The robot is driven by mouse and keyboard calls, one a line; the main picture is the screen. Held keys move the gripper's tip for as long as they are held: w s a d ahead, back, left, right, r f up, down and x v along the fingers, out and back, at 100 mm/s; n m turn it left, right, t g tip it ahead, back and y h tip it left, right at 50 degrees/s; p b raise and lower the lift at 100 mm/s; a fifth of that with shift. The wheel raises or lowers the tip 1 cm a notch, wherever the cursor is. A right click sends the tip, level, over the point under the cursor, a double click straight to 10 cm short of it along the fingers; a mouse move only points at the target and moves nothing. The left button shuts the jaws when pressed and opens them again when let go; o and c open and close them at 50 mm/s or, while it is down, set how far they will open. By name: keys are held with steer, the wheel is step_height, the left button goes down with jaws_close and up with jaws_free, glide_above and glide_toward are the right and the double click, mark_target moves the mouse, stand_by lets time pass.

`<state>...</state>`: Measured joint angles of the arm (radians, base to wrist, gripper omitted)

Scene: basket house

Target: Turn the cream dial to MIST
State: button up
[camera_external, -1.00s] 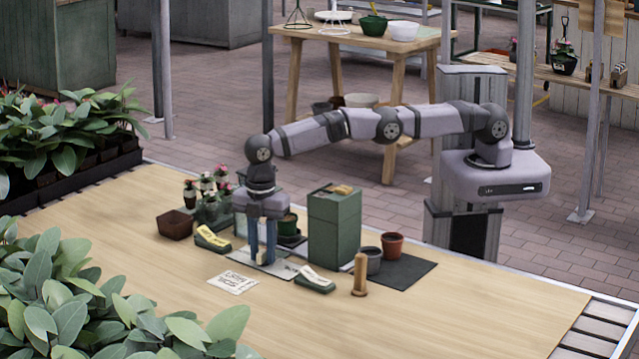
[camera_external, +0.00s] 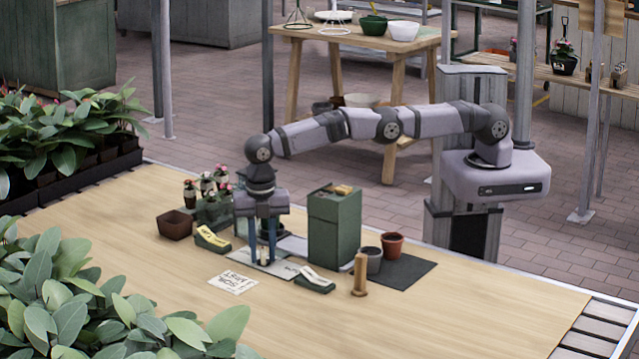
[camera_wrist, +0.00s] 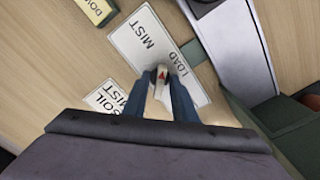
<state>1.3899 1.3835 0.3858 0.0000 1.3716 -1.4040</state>
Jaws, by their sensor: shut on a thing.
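My gripper (camera_external: 262,263) points down over a pale plate on the table, its blue fingers shut on the small cream dial. In the wrist view the dial (camera_wrist: 161,69) shows between the fingertips (camera_wrist: 162,84) with a red mark on it. The mark points toward the top of that view, roughly between the words MIST and LOAD; the exact setting is hard to tell. The plate (camera_wrist: 128,40) carries MIST at its upper left and LOAD nearer the dial. The fingers hide much of the dial in the external view.
A card (camera_external: 233,283) reading SOIL MIST lies in front of the plate. A green box (camera_external: 334,228), wooden post (camera_external: 360,274) and pots (camera_external: 392,245) stand right. A yellow-labelled block (camera_external: 212,239) and brown pot (camera_external: 174,225) stand left.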

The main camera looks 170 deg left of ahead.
stand_by(0.3)
steer(key=shift+a+n, duration=0.1)
steer(key=shift+n, duration=1.6)
steer(key=o, duration=1.3)
steer(key=shift+r, duration=0.1)
steer(key=shift+r+p, duration=2.85)
steer(key=shift+r, duration=0.6)
steer(key=shift+w, duration=0.15)
